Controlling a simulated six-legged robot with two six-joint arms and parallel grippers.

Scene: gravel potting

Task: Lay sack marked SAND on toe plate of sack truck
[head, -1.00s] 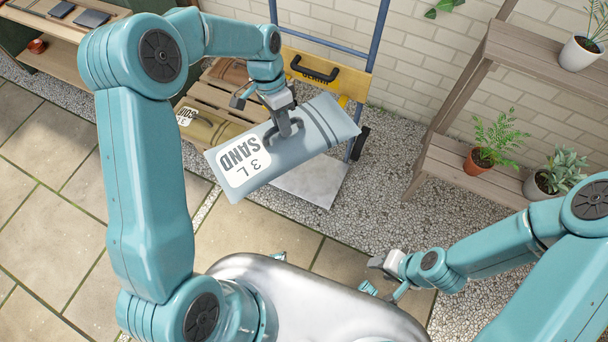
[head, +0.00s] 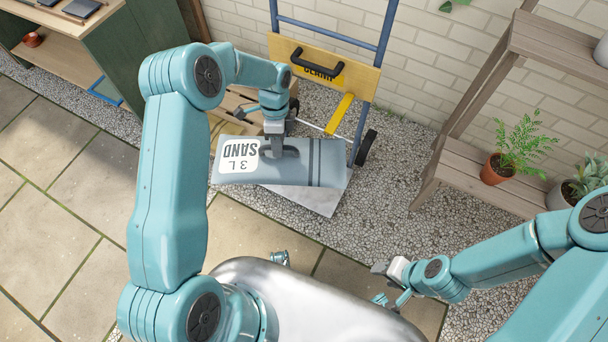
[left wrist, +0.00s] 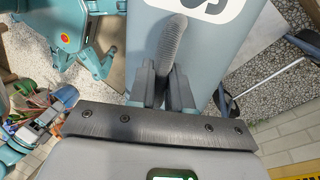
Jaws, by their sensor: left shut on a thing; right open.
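The blue-grey sack (head: 318,163) with a white label reading "3 L SAND" is held over the toe plate (head: 318,199) of the sack truck. My left gripper (head: 280,150) is shut on the sack's handle (left wrist: 173,45), which shows between its fingers in the left wrist view. The sack hides much of the plate, and I cannot tell whether they touch. The sack truck (head: 335,75) has blue rails and a yellow board with a black handle, and stands near the brick wall. My right gripper (head: 384,284) is open and empty over the paving at lower right.
A wooden stepped shelf (head: 478,175) with a fern in a terracotta pot (head: 497,168) and another potted plant stands at right. A wooden crate (head: 238,100) is partly hidden behind my left arm. A green cabinet (head: 125,50) stands at upper left. Paving at left is clear.

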